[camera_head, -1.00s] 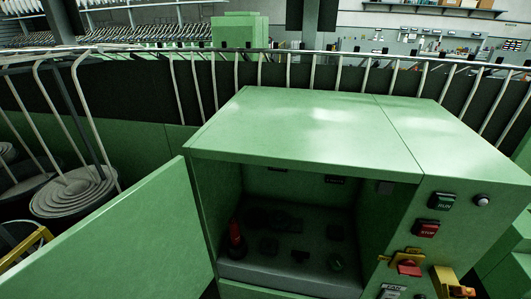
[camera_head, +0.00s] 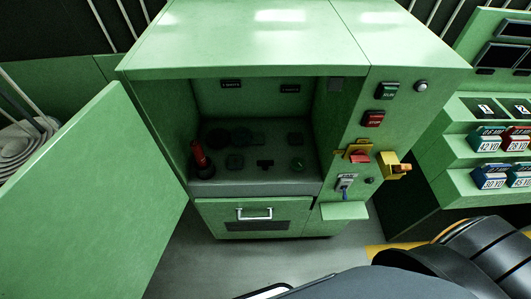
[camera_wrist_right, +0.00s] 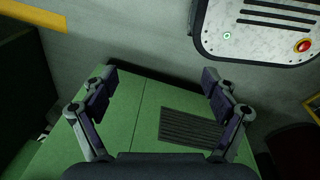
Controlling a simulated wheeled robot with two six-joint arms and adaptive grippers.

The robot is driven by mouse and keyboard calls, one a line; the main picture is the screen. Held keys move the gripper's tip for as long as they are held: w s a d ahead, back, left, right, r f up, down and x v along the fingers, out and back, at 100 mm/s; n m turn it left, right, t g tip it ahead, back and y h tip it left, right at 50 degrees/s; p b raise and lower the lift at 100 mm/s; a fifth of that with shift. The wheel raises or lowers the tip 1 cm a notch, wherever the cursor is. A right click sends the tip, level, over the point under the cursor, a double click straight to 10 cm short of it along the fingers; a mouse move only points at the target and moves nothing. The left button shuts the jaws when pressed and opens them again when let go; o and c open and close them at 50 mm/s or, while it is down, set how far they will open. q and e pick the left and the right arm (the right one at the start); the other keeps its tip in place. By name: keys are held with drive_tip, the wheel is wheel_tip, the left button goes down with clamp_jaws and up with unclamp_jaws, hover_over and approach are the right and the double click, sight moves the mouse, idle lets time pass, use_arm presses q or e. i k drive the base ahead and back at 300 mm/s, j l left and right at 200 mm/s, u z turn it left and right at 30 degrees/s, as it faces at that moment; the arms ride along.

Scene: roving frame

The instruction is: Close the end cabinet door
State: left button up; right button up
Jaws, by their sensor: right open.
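The green end cabinet (camera_head: 250,40) stands ahead of me in the head view. Its door (camera_head: 100,200) swings wide open to the left, its broad face toward me. The open compartment shows a dark inner panel (camera_head: 255,155) with a red-topped lever (camera_head: 200,157) and several small controls. My right gripper (camera_wrist_right: 158,82) shows in the right wrist view, open and empty, with fingers spread above a green surface with a dark vent grille (camera_wrist_right: 188,128). My left gripper is not in any view.
A green drawer front with a white handle (camera_head: 254,214) is under the compartment. Switches, including a red stop button (camera_head: 373,119), and a yellow bracket (camera_head: 393,166) line the cabinet's right side. Shelves of labelled boxes (camera_head: 490,177) stand at right. Grey floor (camera_head: 215,255) is open in front.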

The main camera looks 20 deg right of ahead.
sight(94, 214)
drive_tip(key=k+j+u, duration=0.25)
drive_tip(key=j, duration=0.15)
drive_tip(key=k+j+u, duration=0.1)
drive_tip(key=j+u, duration=0.15)
drive_tip(key=j, duration=0.15)
drive_tip(key=k+j+u, duration=0.1)
drive_tip(key=j+u, duration=0.15)
drive_tip(key=j, duration=0.15)
